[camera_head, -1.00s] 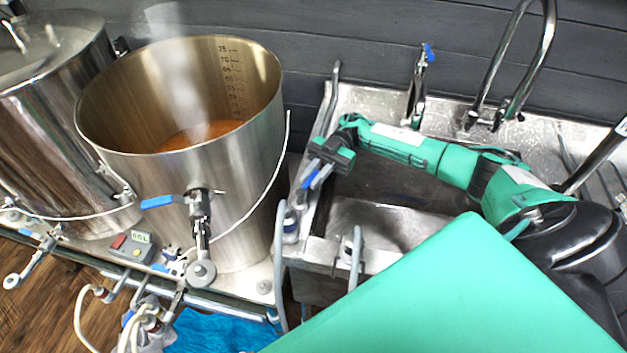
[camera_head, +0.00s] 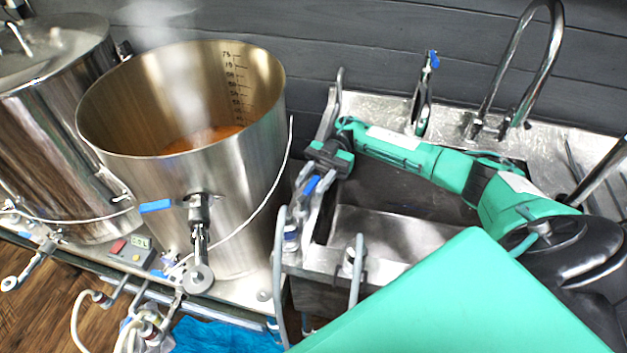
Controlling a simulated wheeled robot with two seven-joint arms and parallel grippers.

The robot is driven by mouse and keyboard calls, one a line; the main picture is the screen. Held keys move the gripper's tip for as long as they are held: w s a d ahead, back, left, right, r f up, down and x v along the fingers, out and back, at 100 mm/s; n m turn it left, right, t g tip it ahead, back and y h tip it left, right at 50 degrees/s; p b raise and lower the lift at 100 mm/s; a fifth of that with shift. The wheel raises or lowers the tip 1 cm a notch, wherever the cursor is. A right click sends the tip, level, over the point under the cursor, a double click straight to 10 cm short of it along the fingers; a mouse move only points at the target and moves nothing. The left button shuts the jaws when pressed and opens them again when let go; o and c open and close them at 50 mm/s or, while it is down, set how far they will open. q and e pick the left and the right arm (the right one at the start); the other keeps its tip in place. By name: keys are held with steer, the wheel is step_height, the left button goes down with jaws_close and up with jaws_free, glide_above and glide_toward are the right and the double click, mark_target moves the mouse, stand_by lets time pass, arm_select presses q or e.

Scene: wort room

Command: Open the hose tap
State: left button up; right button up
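A small blue lever (camera_head: 312,185) shows at the left edge of the sink, among grey metal parts and a hose end; I take it as the hose tap. My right gripper (camera_head: 316,190) reaches in from the right over the basin, pointing down around this lever. Its fingers blend with the grey parts, so I cannot tell whether they touch the lever or how far apart they are. Another tap with a blue lever (camera_head: 433,60) stands upright at the back of the sink. My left gripper is out of view.
A steaming open kettle (camera_head: 235,175) with a blue-handled valve (camera_head: 155,206) stands close left of the gripper. The steel sink (camera_head: 385,232) lies under my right arm. A tall curved faucet (camera_head: 545,50) rises at the back right. Grey hoses (camera_head: 281,260) loop in front.

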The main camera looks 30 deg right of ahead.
mark_target(313, 181)
arm_select(q)
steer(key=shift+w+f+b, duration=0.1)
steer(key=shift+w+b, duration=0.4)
steer(key=shift+b, duration=0.1)
arm_select(e)
step_height(313, 181, up, 20)
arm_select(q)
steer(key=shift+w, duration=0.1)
